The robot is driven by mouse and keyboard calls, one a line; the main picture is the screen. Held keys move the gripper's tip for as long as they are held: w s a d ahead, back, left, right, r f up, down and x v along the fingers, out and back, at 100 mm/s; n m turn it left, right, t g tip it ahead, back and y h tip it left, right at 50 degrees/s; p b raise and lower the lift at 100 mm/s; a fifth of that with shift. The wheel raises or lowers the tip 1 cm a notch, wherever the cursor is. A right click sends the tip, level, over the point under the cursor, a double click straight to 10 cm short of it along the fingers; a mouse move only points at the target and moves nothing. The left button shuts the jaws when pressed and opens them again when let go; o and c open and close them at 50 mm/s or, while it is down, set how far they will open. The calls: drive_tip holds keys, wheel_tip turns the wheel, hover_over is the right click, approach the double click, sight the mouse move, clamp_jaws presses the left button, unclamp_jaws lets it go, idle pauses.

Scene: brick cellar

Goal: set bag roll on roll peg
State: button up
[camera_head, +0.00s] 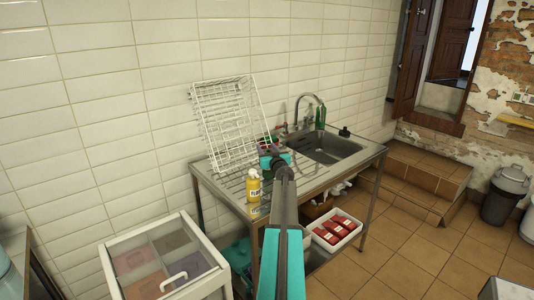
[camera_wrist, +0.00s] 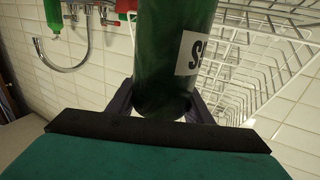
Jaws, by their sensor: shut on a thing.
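My gripper (camera_wrist: 165,105) is shut on a green roll with a white label, the bag roll (camera_wrist: 168,60), in the wrist view. The roll stands out lengthwise between the dark fingers, and its far end is cut off by the frame. In the head view my gripper (camera_head: 274,160) is over the draining side of the sink unit, in front of the white wire rack, and the arm hides much of that spot. I cannot pick out the roll peg for certain in either view.
A white wire rack (camera_head: 228,125) leans against the tiled wall. A yellow bottle (camera_head: 253,186) stands on the drainer's front left. The sink basin (camera_head: 330,148), curved tap (camera_head: 311,98) and green bottle (camera_head: 320,117) are at right.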

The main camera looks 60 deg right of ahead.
drive_tip(key=s+a+r, duration=0.3)
drive_tip(key=s+a, duration=0.6)
drive_tip(key=a, duration=0.3)
drive_tip(key=shift+s+a+r, duration=0.3)
drive_tip(key=shift+a, duration=0.1)
drive_tip(key=shift+r, duration=0.1)
idle(0.9)
